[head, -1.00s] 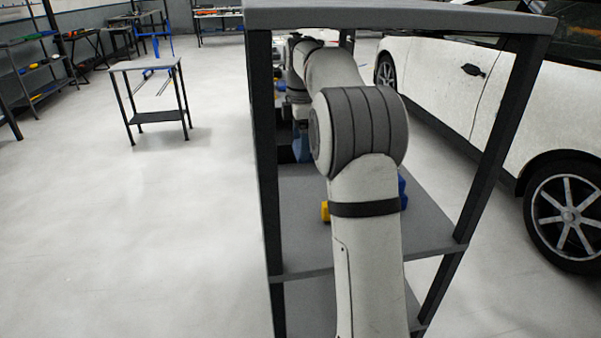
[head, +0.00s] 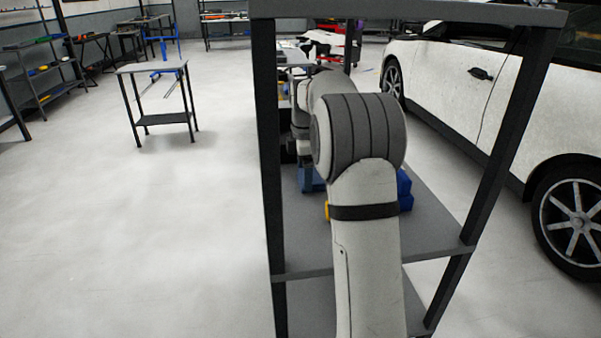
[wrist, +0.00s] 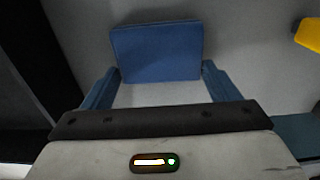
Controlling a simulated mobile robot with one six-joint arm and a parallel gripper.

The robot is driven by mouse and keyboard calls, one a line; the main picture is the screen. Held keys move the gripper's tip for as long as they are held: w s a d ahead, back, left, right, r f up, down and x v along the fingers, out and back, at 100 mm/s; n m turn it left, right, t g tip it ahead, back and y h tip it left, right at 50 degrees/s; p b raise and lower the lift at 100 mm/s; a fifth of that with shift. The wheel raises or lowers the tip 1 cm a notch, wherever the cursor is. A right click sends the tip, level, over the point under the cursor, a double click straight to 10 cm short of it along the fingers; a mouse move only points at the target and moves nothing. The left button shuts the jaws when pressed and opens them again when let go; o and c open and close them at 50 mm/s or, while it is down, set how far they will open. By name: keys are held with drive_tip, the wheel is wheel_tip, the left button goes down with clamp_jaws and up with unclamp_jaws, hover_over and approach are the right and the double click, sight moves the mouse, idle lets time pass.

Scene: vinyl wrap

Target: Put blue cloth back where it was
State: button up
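The blue cloth (wrist: 155,50) is a flat, folded block in the wrist view, ahead of my wrist. The two blue fingers of my gripper (wrist: 160,72) stand wide apart, and their tips meet its left and right sides near the lower edge, so I hold it between them. Much of it sticks out past the tips. Whether it touches the grey shelf below cannot be told. In the head view my gripper (head: 311,180) is partly hidden behind my own arm, low over the shelf, and the cloth cannot be made out there.
The grey shelf (head: 425,222) has dark posts and a top board (head: 410,12) above my arm. A yellow object (wrist: 309,33) lies at right in the wrist view. A blue object (head: 405,190) stands beside my arm. A white car (head: 450,100) is on the right; open floor is left.

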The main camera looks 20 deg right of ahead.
drive_tip(key=o, duration=0.4)
drive_tip(key=shift+f, duration=0.1)
wheel_tip(320, 180, up, 12)
drive_tip(key=shift+r+p, duration=0.1)
drive_tip(key=shift+p, duration=1.1)
